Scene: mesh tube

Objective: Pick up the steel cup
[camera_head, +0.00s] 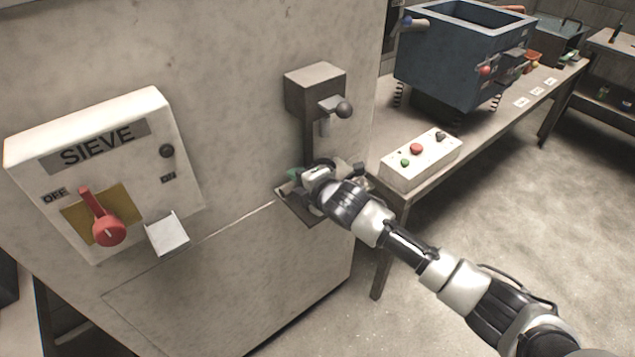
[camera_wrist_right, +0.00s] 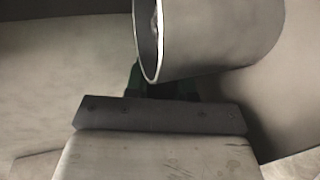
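The steel cup (camera_wrist_right: 225,40) fills the upper middle of the right wrist view, with its open rim toward the left and its top cut off by the frame. My right gripper (camera_head: 298,178) is at the small ledge under the tap on the grey cabinet. The gripper and wrist hide most of what stands on that ledge in the head view, and I cannot make out the cup there. A dark green piece shows just below the cup in the wrist view. I cannot tell whether the fingers are open or closed on the cup. My left gripper is out of view.
The tap box (camera_head: 315,92) with a dark knob juts out just above the gripper. The ledge (camera_head: 299,210) is narrow. A SIEVE switch panel (camera_head: 150,190) is at left. A button box (camera_head: 421,160) and a blue tank (camera_head: 455,60) stand on the bench at right.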

